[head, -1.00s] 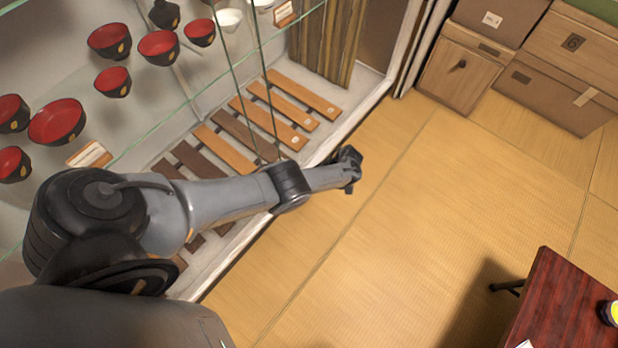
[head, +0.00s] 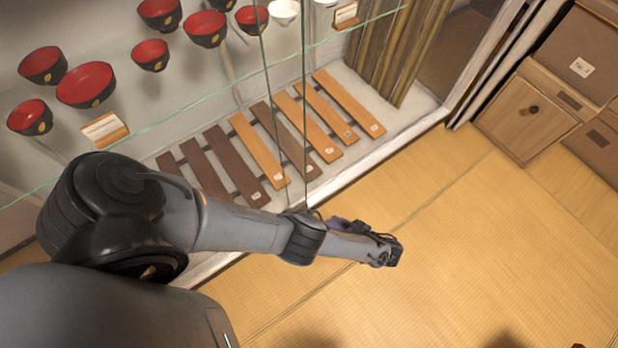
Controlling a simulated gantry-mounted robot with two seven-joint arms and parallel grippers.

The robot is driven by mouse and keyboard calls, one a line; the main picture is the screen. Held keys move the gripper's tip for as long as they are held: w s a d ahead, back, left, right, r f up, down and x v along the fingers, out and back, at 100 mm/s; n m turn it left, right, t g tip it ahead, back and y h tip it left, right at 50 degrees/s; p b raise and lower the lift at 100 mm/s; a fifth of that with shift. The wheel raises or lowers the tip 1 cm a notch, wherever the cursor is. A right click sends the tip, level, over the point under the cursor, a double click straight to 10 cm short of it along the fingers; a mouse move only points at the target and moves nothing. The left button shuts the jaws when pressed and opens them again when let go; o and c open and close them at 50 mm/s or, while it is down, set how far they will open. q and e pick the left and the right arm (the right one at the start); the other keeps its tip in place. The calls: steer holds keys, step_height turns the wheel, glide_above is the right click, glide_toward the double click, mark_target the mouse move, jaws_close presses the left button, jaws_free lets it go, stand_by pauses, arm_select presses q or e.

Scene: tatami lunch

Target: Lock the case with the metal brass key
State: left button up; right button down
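The glass display case (head: 352,172) stands on the left, with a glass front, glass shelf and pale bottom sill. Upright glass edges show near its middle. No lock can be made out. My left arm reaches across in front of the case, and my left gripper (head: 388,250) is over the floor just outside the sill. Its fingers are too small and dark to tell open from shut. A small purple patch (head: 340,225) shows beside the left wrist; I cannot tell what it is. No brass key is visible. My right gripper is out of view.
Red-and-black bowls (head: 86,84) stand on the glass shelf, with wooden slat boards (head: 258,150) below. A wooden cabinet (head: 527,115) and boxes (head: 578,55) stand at the upper right.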

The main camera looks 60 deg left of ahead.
arm_select(q)
steer(key=s+a+f+m+t+y+b, duration=0.1)
steer(key=s+a+f, duration=0.4)
steer(key=a+f, duration=0.1)
steer(key=shift+s+a, duration=0.2)
steer(key=shift+a, duration=0.5)
jaws_close()
